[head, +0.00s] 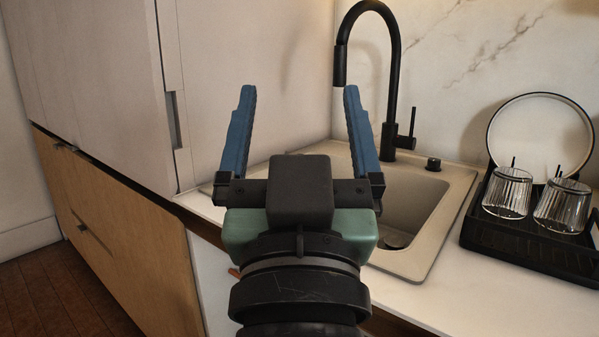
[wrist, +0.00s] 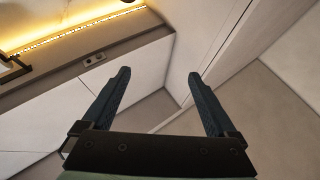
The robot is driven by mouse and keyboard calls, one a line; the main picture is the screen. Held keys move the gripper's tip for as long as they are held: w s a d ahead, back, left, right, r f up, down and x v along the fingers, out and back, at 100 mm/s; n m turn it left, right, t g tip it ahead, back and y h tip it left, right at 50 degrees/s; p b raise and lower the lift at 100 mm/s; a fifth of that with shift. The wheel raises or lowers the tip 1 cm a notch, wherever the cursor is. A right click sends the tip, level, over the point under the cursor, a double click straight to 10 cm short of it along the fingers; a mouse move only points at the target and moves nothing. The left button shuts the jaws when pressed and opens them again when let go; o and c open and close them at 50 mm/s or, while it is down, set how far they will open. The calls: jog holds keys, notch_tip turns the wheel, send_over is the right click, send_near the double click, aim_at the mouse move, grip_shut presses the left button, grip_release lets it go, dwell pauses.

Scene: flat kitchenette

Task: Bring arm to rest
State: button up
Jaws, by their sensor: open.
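My gripper (head: 297,95) is in the middle of the head view, raised in front of the sink. Its two blue fingers stand wide apart and point up and away, with nothing between them. In the wrist view my gripper (wrist: 158,76) also shows open and empty, with pale cabinet fronts and wall surfaces beyond the fingers. The fingers touch nothing that I can see. My arm's wrist runs down to the bottom edge of the head view and hides part of the counter and sink.
A beige sink (head: 440,215) with a black tap (head: 390,80) lies behind my gripper. A black dish rack (head: 515,240) with two glasses and a plate (head: 540,125) stands at right. A tall pale cabinet (head: 95,80) and wooden fronts (head: 125,230) are at left.

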jog(key=s+f+t+b, duration=0.1)
jog(key=s+t+b, duration=0.2)
jog(key=s+b, duration=0.3)
notch_tip(320, 180, up, 39)
jog(key=p, duration=3.9)
jog(key=shift+f, duration=0.15)
